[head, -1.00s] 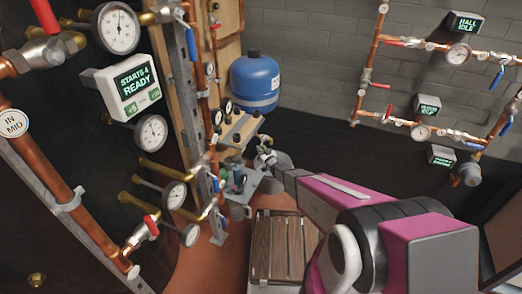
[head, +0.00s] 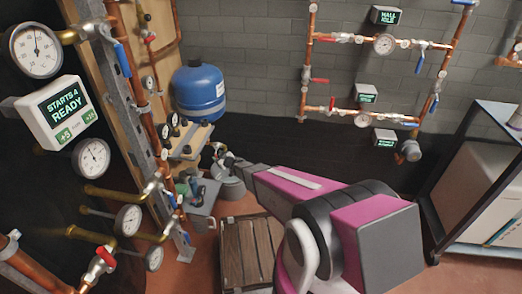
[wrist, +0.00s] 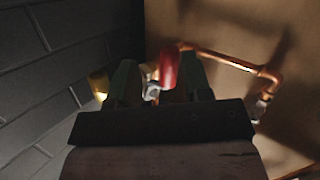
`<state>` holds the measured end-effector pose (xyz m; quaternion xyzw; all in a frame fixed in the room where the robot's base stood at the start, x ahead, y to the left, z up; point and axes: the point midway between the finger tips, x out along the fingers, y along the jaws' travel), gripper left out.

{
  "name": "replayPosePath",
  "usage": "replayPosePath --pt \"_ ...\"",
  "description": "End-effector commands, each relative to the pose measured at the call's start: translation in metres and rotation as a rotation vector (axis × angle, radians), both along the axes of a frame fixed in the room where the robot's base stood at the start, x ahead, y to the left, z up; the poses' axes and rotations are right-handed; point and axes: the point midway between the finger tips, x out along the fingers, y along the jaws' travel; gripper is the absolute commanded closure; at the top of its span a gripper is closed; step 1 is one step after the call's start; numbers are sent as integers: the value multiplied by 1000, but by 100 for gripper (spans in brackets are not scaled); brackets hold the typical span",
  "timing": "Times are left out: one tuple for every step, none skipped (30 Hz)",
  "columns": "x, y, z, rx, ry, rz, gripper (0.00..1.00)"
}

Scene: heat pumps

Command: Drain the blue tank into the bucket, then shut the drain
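The blue tank (head: 199,93) stands against the back wall beside the wooden board in the head view. My gripper (head: 218,152) is small and partly hidden there, low and to the right below the tank. A grey rounded vessel (head: 231,187), perhaps the bucket, shows just below it. In the wrist view my gripper (wrist: 160,88) has its two dark fingers apart. A red valve handle (wrist: 168,66) and a silver fitting appear between or just beyond the fingers; I cannot tell whether they touch. Which way the drain is set is unclear.
Copper pipes with gauges and red and blue handles (head: 104,257) crowd the left. A wooden slatted crate (head: 247,252) lies on the floor below my arm. A copper pipe (wrist: 225,60) runs along the board. A dark-framed cabinet (head: 480,190) stands at right.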

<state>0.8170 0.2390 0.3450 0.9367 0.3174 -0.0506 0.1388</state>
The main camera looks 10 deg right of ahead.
Motion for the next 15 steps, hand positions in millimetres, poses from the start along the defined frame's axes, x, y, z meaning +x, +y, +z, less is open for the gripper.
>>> replayPosePath --pt "-2 -2 3 -38 13 -1 57" --pt "-2 -4 3 -62 22 -2 57" --pt "-2 -4 3 -87 32 -2 57" --pt "-3 -5 4 -106 39 -2 57" --pt "-3 -6 4 -125 45 -2 57" --pt "-3 -6 4 -144 52 -1 57" --pt "-3 -7 5 -159 59 -2 57" --pt "-3 -7 5 -174 64 -3 57" --pt "-3 -8 6 -191 70 -2 57" --pt "-3 -9 6 -204 75 -3 57" --pt "-3 -9 6 -216 79 -3 57" --pt "-9 -13 8 -216 81 -2 57" --pt "-13 -15 10 -214 80 -3 57" --pt "-16 -17 12 -214 80 -3 57" --pt "-20 -20 13 -214 79 -3 57"
